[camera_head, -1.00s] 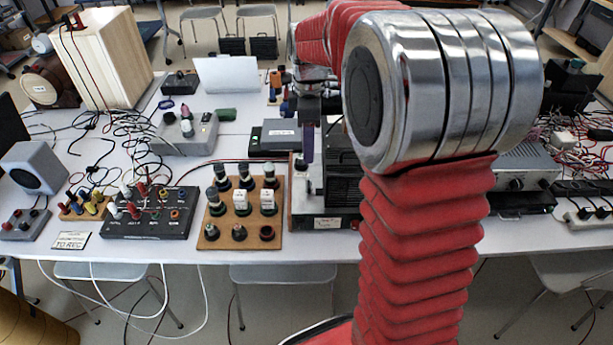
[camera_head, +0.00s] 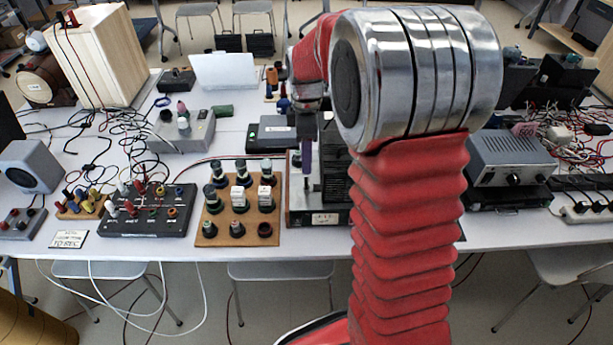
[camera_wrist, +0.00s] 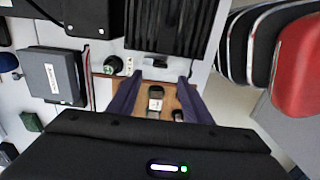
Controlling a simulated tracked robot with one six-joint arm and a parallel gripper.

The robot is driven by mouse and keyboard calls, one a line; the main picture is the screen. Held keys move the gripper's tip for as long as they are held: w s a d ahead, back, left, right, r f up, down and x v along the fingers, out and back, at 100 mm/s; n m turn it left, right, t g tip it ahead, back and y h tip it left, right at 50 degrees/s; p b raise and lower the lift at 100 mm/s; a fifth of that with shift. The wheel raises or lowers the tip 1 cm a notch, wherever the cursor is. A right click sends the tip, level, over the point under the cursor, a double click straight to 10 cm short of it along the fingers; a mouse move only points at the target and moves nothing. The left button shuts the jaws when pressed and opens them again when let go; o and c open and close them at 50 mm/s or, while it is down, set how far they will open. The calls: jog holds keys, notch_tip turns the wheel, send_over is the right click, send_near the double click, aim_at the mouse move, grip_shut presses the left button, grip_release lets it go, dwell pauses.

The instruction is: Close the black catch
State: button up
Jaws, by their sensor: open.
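My gripper (camera_wrist: 158,79) is open, its two purple fingers apart with nothing held between them. In the wrist view a brown panel (camera_wrist: 171,94) with small dark and pale fittings shows between and beyond the fingers. I cannot tell for sure which dark fitting is the black catch. In the head view my gripper (camera_head: 307,160) hangs down beside a black finned unit (camera_head: 337,170) on the table, mostly hidden behind my red arm. The finned unit also shows at the top of the wrist view (camera_wrist: 167,25).
A wooden board with several dark knobs (camera_head: 209,236) and a black socket box (camera_head: 171,226) stand left of my gripper. A grey box (camera_head: 270,132) lies behind. A grey power unit (camera_head: 512,160) and tangled cables fill the right of the white table (camera_head: 240,253).

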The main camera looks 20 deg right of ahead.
aim_at(306, 180)
notch_tip(306, 180, down, 8)
jog(key=shift+f, duration=0.25)
jog(key=shift+c, duration=0.6)
jog(key=c, duration=0.9)
